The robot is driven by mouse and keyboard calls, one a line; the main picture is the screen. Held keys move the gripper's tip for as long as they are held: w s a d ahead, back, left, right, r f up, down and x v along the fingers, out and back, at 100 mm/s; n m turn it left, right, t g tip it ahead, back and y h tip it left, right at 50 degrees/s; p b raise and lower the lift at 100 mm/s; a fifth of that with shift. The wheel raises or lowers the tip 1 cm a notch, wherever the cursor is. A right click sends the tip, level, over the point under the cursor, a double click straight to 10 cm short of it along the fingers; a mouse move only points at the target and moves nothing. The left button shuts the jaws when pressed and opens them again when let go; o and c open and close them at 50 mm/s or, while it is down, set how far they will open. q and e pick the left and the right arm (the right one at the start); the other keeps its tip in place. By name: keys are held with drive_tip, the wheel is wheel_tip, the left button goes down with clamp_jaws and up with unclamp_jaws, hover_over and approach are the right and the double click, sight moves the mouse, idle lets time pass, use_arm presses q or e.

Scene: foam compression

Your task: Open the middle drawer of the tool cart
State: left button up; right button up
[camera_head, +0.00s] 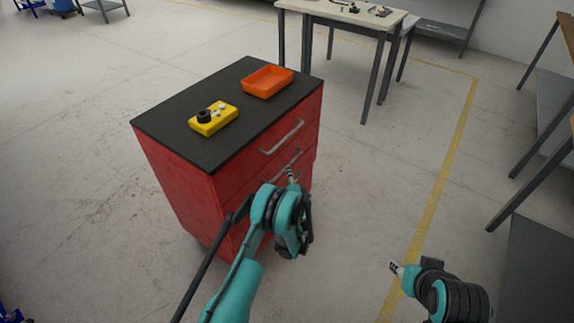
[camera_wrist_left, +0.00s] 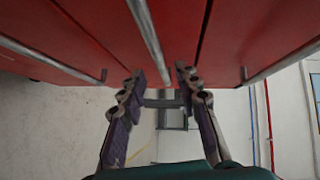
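The red tool cart (camera_head: 185,185) with a black top stands left of centre in the head view. Its top drawer handle (camera_head: 283,137) is a grey bar. The middle drawer handle (camera_head: 289,162) is partly hidden by my left gripper (camera_head: 291,174), which is at the cart's drawer front. In the left wrist view the middle handle (camera_wrist_left: 147,32) runs between the fingers of my left gripper (camera_wrist_left: 159,82), which are open and apart from it at the sides. The middle drawer looks shut. My right gripper (camera_head: 394,267) is away from the cart, at lower right; its fingers are too small to judge.
An orange tray (camera_head: 267,81) and a yellow box with a black knob (camera_head: 213,119) sit on the cart top. A table (camera_head: 345,14) stands behind, and a dark shelf (camera_head: 540,265) at right. The floor right of the cart is clear.

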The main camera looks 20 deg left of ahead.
use_arm(q)
drive_tip(key=b+x, duration=0.2)
drive_tip(key=x, duration=0.3)
drive_tip(key=shift+w+a, duration=0.2)
drive_tip(key=shift+w, duration=0.15)
clamp_jaws()
